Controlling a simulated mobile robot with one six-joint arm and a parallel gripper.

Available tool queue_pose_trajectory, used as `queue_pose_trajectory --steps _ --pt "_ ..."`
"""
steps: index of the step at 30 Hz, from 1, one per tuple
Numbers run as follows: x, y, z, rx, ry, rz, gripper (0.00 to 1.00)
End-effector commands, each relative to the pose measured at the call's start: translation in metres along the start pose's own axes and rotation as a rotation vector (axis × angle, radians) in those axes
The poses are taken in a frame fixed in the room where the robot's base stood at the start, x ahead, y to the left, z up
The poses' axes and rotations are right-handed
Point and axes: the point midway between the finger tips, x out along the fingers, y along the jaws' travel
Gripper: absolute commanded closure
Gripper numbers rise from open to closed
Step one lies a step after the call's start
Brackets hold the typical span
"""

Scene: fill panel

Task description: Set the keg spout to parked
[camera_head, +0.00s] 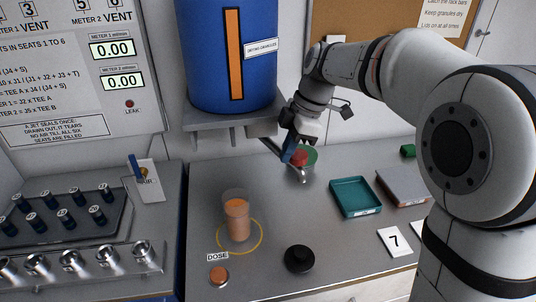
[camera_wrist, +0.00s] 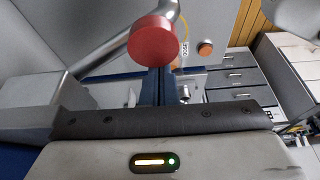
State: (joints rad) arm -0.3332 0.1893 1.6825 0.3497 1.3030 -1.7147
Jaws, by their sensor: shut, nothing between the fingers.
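The blue keg (camera_head: 224,50) with an orange level strip stands on a grey shelf. Its grey spout pipe (camera_head: 270,146) runs out from under the shelf, and its bent end (camera_head: 304,176) hangs near a green mark (camera_head: 312,154) on the bench. A red knob (camera_head: 299,159) sits on the spout; it shows large in the wrist view (camera_wrist: 153,41), with the grey pipe (camera_wrist: 112,54) behind it. My gripper (camera_head: 289,155) is shut and empty, its blue fingers (camera_wrist: 154,84) right beside the knob. I cannot tell whether they touch it.
A clear cup of orange granules (camera_head: 237,218) stands in a yellow ring (camera_head: 221,249). Around it are a black knob (camera_head: 299,259), an orange DOSE button (camera_head: 219,275), a teal tray (camera_head: 355,197) and a grey tray (camera_head: 401,186). A seat rack (camera_head: 60,225) is left.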

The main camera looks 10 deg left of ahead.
Motion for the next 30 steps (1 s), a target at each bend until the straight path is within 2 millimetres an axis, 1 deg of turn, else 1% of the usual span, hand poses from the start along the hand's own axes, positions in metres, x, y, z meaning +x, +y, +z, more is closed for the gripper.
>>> queue_pose_trajectory --steps 4,10,26,30 --pt "-0.003 0.004 0.009 -0.011 -0.001 -0.002 1.00" --pt "-0.005 0.006 0.015 -0.011 0.000 -0.004 1.00" --pt "-0.006 0.008 0.018 -0.011 -0.004 -0.001 1.00" --pt "-0.009 0.008 0.018 -0.010 -0.004 0.000 1.00"
